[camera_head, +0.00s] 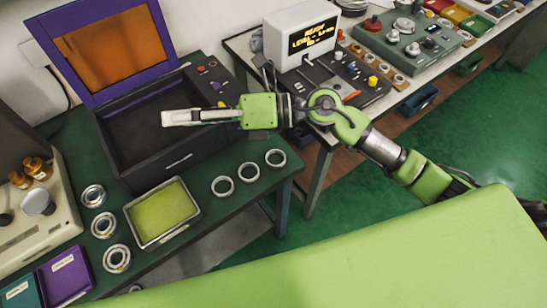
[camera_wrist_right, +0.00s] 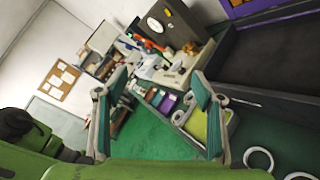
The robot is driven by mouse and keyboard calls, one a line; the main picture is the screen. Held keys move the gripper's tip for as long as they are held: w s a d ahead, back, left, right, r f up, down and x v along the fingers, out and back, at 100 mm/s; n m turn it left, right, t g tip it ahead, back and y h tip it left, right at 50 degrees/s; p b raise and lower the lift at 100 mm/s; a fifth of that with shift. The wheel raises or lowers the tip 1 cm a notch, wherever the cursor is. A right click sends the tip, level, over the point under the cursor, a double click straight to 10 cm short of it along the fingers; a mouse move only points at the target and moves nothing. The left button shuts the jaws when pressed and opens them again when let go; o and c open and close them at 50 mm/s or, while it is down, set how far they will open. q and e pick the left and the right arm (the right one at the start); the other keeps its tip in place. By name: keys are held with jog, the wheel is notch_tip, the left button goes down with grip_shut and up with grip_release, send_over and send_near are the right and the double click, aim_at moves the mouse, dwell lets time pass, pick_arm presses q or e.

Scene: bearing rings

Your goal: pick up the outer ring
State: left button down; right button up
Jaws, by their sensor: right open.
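Three thin plain metal rings, which look like outer rings, lie in a slanting row on the green table: a left ring (camera_head: 213,187), a middle ring (camera_head: 240,173) and a right ring (camera_head: 267,159). Two rings also show at the lower right of the right wrist view, one whole (camera_wrist_right: 247,158) and one cut by the edge. My right gripper (camera_head: 170,118) is above the dark open box, behind and left of the rings, and holds nothing. Its two fingers stand wide apart in the right wrist view (camera_wrist_right: 153,88). My left gripper is not seen.
The dark box (camera_head: 130,170) has a raised purple-framed lid (camera_head: 122,45). A beige machine (camera_head: 62,225) and a purple bin (camera_head: 66,275) are at the left. Green table is bare around the rings.

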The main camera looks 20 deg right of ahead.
jog(key=d+f+n+g+h, duration=0.2)
jog(key=d+f+n+h, duration=0.3)
jog(key=f, duration=0.4)
jog(key=h, duration=0.9)
send_near(276, 157)
jog(key=shift+w+a+f+n+h+p, duration=0.15)
jog(key=shift+w+a+f+p, duration=0.2)
jog(key=shift+f+p, duration=0.15)
jog(key=shift+w+a+f+n+h+p, duration=0.15)
jog(key=shift+w+a+f+p, duration=0.15)
jog(key=shift+f+p, duration=0.2)
jog(key=f, duration=0.1)
jog(key=f+p, duration=0.1)
jog(key=f, duration=0.1)
jog(key=f+p, duration=0.1)
jog(key=shift+s+a+f, duration=0.15)
jog(key=shift+a+f, duration=0.1)
jog(key=shift+a, duration=0.05)
jog(key=shift+a+f, duration=0.15)
jog(key=shift+f, duration=0.5)
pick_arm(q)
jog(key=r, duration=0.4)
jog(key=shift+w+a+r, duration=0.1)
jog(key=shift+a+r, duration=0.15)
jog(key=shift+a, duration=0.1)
pick_arm(e)
jog(key=c, duration=1.2)
